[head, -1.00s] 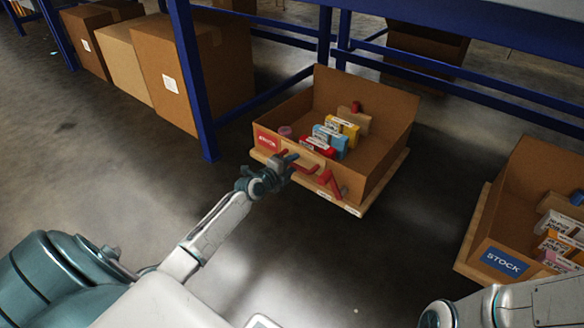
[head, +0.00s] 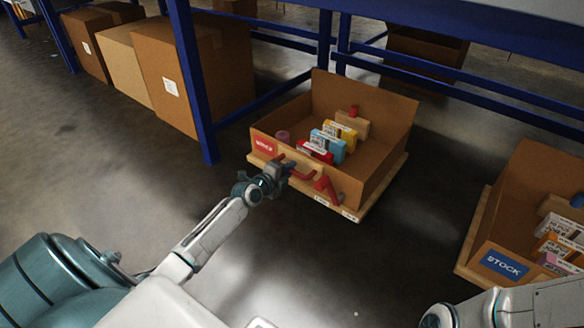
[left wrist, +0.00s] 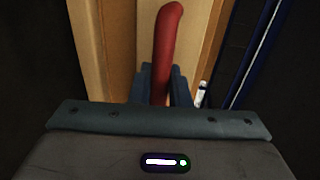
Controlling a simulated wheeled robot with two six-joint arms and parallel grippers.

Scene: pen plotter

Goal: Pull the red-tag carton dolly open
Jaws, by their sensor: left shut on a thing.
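The red-tag carton dolly is an open brown carton (head: 380,165) on a pale wooden base (head: 378,192), with a red STOCK tag (head: 264,145) on its front. Two red handles show at its front: a bar handle (head: 303,174) and a bent one (head: 328,189) to its right. My left gripper (head: 285,172) is at the bar handle's near end. In the left wrist view the red bar (left wrist: 165,50) runs down between the fingers (left wrist: 162,88), which are shut on it. My right gripper is out of the picture.
Small coloured boxes (head: 333,140) stand in the carton. A blue rack post (head: 196,85) stands to its left, with closed cartons (head: 190,75) behind. A blue-tag STOCK carton (head: 500,225) is at the right. The floor in front (head: 330,270) is clear.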

